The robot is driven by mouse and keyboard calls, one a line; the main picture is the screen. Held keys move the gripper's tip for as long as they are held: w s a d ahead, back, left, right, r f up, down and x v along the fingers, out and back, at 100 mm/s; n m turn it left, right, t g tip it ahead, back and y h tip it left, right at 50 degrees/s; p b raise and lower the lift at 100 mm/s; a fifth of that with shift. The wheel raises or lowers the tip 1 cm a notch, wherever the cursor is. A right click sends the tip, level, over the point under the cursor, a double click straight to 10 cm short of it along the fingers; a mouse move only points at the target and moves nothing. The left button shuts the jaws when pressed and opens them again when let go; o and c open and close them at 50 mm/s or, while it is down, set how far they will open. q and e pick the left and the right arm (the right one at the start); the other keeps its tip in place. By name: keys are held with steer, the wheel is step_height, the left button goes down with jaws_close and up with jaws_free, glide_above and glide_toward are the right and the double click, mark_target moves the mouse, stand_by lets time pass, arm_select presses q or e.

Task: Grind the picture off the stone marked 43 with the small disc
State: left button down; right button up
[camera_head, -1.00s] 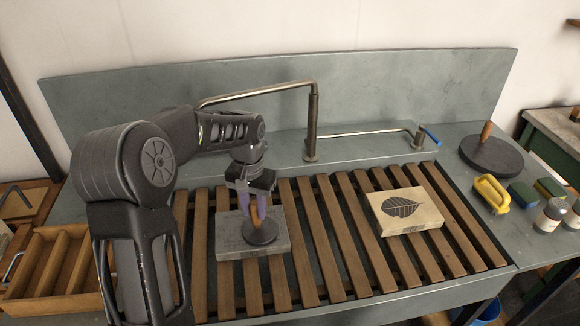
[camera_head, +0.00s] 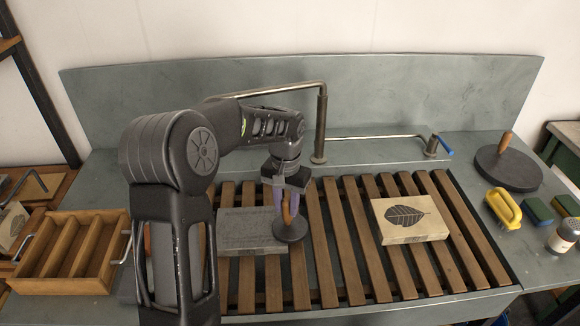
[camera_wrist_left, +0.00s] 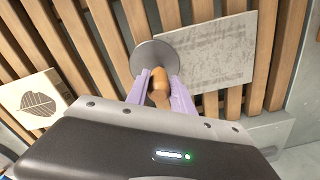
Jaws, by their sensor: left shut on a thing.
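My left gripper (camera_head: 285,200) is shut on the wooden handle of the small disc (camera_head: 291,231), a round dark grey plate. The disc is at the right edge of the grey stone (camera_head: 245,232), which lies on the slatted rack. In the left wrist view the purple fingers (camera_wrist_left: 160,88) grip the handle, and the disc (camera_wrist_left: 150,57) overlaps the stone's edge (camera_wrist_left: 215,55). The stone's top is grey and mottled, with no clear picture on it. A cream stone (camera_head: 409,220) with a dark leaf picture lies on the rack further right. I cannot read a number on either stone. My right gripper is out of view.
The wooden slatted rack (camera_head: 346,260) spans the sink. A bent pipe (camera_head: 321,125) and a low pipe with a blue handle stand behind it. A large disc (camera_head: 507,168), a yellow-handled brush (camera_head: 503,208), sponges and a shaker stand at right. A wooden drawer box (camera_head: 75,262) is at left.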

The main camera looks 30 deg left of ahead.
arm_select(q)
steer(key=r, duration=0.1)
steer(key=r+p, duration=0.1)
steer(key=r, duration=0.2)
steer(key=shift+s+a+r+p, duration=0.15)
steer(key=shift+a+r+p, duration=0.05)
steer(key=shift+a+p, duration=0.1)
steer(key=shift+d+r+p, duration=0.1)
steer(key=shift+r+p, duration=0.4)
steer(key=shift+r, duration=0.2)
steer(key=shift+r+p, duration=0.6)
steer(key=shift+r, duration=0.5)
